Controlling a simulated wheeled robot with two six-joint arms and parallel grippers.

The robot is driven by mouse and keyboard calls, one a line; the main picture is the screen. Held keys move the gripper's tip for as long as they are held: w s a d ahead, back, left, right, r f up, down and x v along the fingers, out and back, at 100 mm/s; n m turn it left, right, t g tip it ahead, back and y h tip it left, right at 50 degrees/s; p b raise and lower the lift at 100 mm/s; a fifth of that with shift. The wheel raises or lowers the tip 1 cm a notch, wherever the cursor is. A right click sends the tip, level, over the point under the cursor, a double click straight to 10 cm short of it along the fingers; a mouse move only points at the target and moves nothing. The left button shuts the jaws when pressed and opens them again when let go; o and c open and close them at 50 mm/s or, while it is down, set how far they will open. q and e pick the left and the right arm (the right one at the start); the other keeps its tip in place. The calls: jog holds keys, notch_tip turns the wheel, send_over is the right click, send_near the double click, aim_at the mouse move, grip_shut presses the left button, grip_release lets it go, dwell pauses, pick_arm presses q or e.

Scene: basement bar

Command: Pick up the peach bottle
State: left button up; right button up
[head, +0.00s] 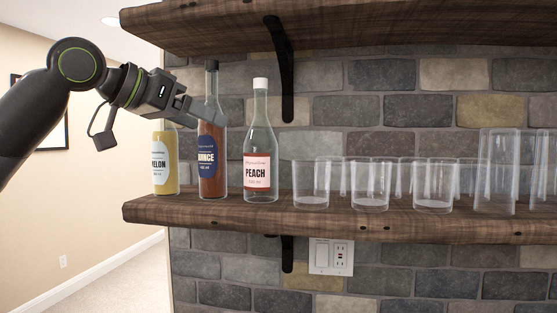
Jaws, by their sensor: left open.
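The peach bottle (258,150) stands upright on the lower wooden shelf. It is clear glass with a white cap and a red and white label reading PEACH. My left gripper (208,117) reaches in from the left at the height of the bottles' upper parts. It is open, with its fingers pointing right and down toward the peach bottle. Its fingers overlap the quince-labelled bottle in the view, and they appear apart from the peach bottle. One finger partly hides the other. My right gripper is not in view.
A dark-capped bottle with a blue label (211,160) and a yellow melon bottle (165,165) stand left of the peach bottle. Several clear glasses (311,185) stand to its right on the lower shelf (330,224). An upper shelf (400,28) with a black bracket (287,75) hangs above.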

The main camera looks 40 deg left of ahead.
pick_arm(q)
jog(key=p, duration=0.2)
send_near(249, 143)
jog(key=w, duration=0.2)
jog(key=p+x, duration=0.3)
jog(key=x, duration=0.2)
jog(key=shift+w+d+f, duration=0.1)
jog(key=shift+w+f, duration=0.15)
jog(key=shift+f, duration=0.05)
jog(key=shift+w+f+p, duration=0.15)
jog(key=shift+w+p, duration=0.1)
jog(key=shift+p, duration=0.1)
jog(key=shift+w+f, duration=0.15)
jog(key=shift+w, duration=0.1)
jog(key=shift+w+f+p, duration=0.1)
jog(key=shift+w+p, duration=0.05)
jog(key=shift+p, duration=0.15)
jog(key=p+x, duration=0.4)
jog(key=p, duration=0.2)
jog(key=shift+f, duration=0.1)
jog(key=shift+w+f+p, duration=0.15)
jog(key=shift+f+p, duration=0.05)
jog(key=shift+p, duration=0.4)
jog(key=shift+w+f, duration=0.1)
jog(key=shift+f, duration=0.1)
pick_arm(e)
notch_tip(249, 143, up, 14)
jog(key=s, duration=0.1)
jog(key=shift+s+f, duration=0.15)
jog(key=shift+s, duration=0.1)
